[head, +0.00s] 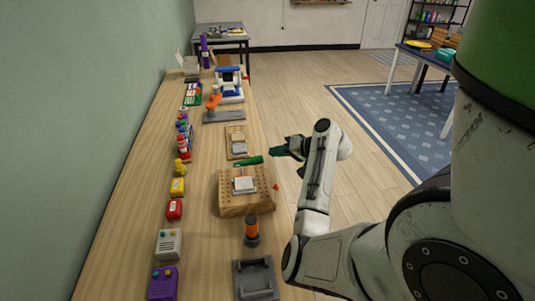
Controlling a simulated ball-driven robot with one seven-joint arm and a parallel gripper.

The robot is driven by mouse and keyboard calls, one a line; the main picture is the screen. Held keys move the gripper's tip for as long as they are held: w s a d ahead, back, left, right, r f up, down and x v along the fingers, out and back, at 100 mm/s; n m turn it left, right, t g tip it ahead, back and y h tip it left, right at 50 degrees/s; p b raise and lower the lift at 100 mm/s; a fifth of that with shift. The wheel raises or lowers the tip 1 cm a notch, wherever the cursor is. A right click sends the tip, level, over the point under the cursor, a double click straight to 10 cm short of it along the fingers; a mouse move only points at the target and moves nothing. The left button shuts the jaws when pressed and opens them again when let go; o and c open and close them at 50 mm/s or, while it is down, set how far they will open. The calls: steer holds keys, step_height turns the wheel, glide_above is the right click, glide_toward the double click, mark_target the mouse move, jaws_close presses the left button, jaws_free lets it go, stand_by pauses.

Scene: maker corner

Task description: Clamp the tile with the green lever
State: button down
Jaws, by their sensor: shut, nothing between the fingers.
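The green lever (249,162) stands out at the back edge of a wooden block with holes (231,206) on the bench. It lies roughly level, pointing to the right. A small pale tile (244,185) sits on top of the block, in front of the lever. My gripper (274,152) is shut and empty, just right of the lever's end and slightly farther back. It looks close to the lever, but I cannot tell whether they touch. The fingertips are small and dark in this view.
Behind the block lies a wooden board with a grey piece (238,142). In front stand an orange-and-black cylinder (251,231) and a dark grey tray (240,281). Several coloured items, including a red box (174,209), line the wall side. The floor right of the bench is clear.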

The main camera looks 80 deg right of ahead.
steer(key=shift+v, duration=1.8)
steer(key=shift+f, duration=0.1)
